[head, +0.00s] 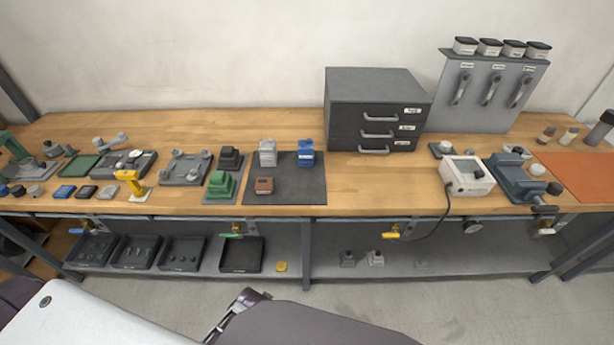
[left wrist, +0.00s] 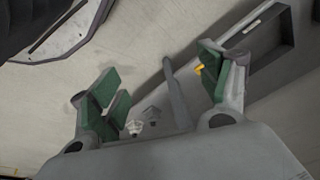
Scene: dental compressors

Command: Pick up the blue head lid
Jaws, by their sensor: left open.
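A blue block-shaped part (head: 306,153) stands upright on the dark mat in the middle of the workbench, beside a similar grey part (head: 268,153). A small flat blue piece (head: 64,191) lies near the bench's front edge at the left, in a row with dark and grey ones. I cannot tell for certain which blue piece is the head lid. My left gripper (left wrist: 163,85) is open and empty in the left wrist view, its green-padded fingers wide apart. No blue piece shows between them. My right gripper is in neither view.
The dark mat (head: 290,192) also holds a small brown block (head: 264,185). A green part (head: 221,184) and a yellow tool (head: 130,184) stand to the left. A dark drawer cabinet (head: 372,88) stands behind at the right. Bare bench wood (head: 365,185) lies right of the mat.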

